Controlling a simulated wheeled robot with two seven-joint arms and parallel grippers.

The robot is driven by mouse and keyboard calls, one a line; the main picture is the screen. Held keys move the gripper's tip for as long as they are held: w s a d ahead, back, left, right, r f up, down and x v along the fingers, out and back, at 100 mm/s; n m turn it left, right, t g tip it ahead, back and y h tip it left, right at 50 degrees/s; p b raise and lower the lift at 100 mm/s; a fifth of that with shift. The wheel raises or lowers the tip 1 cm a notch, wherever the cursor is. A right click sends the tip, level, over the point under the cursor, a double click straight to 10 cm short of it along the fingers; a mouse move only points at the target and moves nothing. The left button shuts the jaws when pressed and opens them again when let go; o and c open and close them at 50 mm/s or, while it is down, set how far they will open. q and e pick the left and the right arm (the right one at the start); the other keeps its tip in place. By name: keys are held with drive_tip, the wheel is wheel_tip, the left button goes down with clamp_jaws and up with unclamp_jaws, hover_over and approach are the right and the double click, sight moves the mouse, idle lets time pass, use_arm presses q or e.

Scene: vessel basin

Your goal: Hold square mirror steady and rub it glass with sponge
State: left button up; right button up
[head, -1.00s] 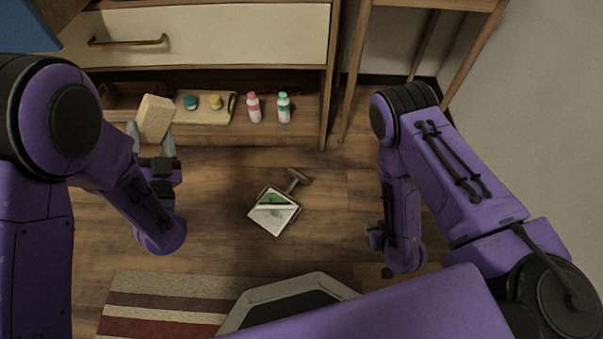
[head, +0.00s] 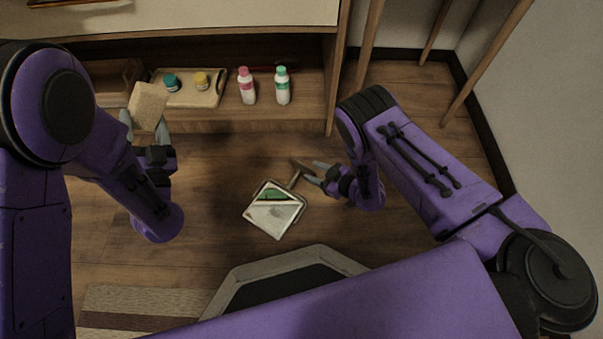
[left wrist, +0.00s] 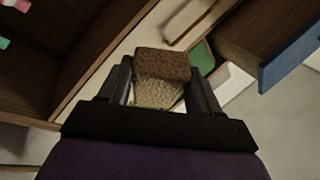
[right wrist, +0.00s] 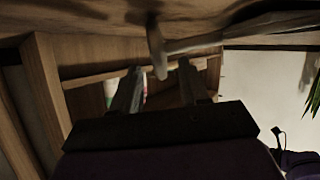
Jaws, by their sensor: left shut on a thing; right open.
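The square mirror (head: 274,213) lies on the wooden floor in the middle of the head view, its short handle (head: 294,180) pointing up and right to a crossbar end. My right gripper (head: 311,173) is open at that handle end; I cannot tell if it touches. In the right wrist view the handle and its crossbar (right wrist: 157,50) show just beyond the open fingers (right wrist: 157,78). My left gripper (head: 144,124) is shut on the tan sponge (head: 149,104), held up left of the mirror. The sponge also shows between the fingers in the left wrist view (left wrist: 162,66).
A low shelf at the back holds a board (head: 205,97) with two small jars, and a pink-capped bottle (head: 246,86) and a green-capped bottle (head: 282,86). A striped rug (head: 130,305) lies at front left. The floor around the mirror is clear.

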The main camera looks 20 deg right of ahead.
use_arm(q)
drive_tip(key=shift+f+b, duration=0.35)
drive_tip(key=shift+f, duration=0.4)
use_arm(e)
drive_tip(key=shift+x, duration=1.25)
clamp_jaws()
